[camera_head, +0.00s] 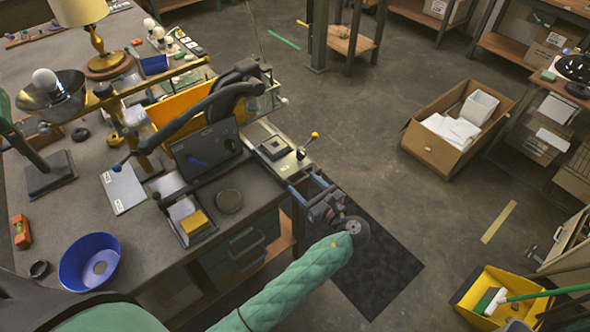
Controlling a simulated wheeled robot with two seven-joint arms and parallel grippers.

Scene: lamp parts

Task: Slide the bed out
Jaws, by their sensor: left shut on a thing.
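The bed (283,162) is a pale metal slide with a dark square block (272,147) on it. It sticks out at the right edge of the workbench, beside the machine with the dark curved arm (215,105). A short lever with a yellow ball knob (314,135) rises from it. My left gripper (308,188) is at the bed's near outer end, beyond the bench edge, shut on the bed's end. The exact grip is small and partly hidden by the gripper body. My right gripper is not in view.
The workbench (255,205) holds a blue bowl (90,262), a dark tilted panel (207,157), a yellow block (195,222) and a lamp (95,35). A cardboard box (425,145) and yellow bin (470,290) stand on the floor.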

